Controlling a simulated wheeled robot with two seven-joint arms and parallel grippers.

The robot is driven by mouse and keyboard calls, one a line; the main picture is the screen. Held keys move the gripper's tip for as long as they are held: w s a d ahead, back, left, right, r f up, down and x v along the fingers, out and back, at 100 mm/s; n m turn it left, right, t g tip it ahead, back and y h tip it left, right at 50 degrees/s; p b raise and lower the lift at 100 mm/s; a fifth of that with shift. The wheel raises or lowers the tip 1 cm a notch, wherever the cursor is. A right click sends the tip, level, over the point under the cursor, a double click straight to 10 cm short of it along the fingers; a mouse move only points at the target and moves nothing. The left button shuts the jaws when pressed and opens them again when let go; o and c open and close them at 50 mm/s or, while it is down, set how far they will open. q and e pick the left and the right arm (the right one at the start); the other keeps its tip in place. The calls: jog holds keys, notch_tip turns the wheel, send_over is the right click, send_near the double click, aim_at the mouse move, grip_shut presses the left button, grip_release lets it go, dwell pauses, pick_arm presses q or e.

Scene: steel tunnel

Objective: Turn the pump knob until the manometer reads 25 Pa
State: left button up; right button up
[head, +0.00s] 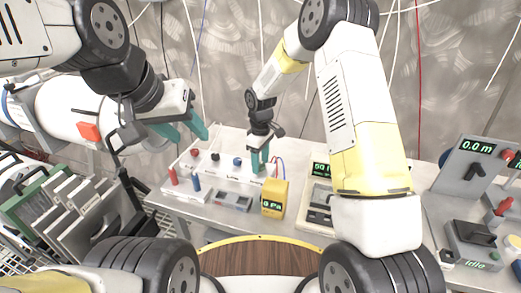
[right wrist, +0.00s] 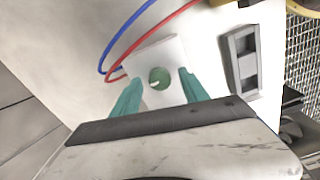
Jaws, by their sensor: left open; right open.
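The pump knob (right wrist: 159,78) is a round green knob with a white mark, on a pale grey block (right wrist: 161,51) in the right wrist view. My right gripper (right wrist: 160,80) is open, with one teal finger on each side of the knob; I cannot tell whether they touch it. In the head view the right gripper (head: 260,160) points down over the bench and hides the knob. The yellow manometer (head: 273,197) stands just right of it and its display reads 0 Pa. My left gripper (head: 182,131) is open and empty, above the bench's left end.
Red and blue tubes (right wrist: 120,58) run beside the pump. A white board (head: 212,177) with red and blue posts lies on the bench. Another device with a green display (head: 321,168) is partly hidden behind my right arm. A 0.0 m display unit (head: 470,160) stands at right.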

grip_shut()
jog(key=m, duration=0.4)
jog(key=shift+m, duration=2.9)
grip_release()
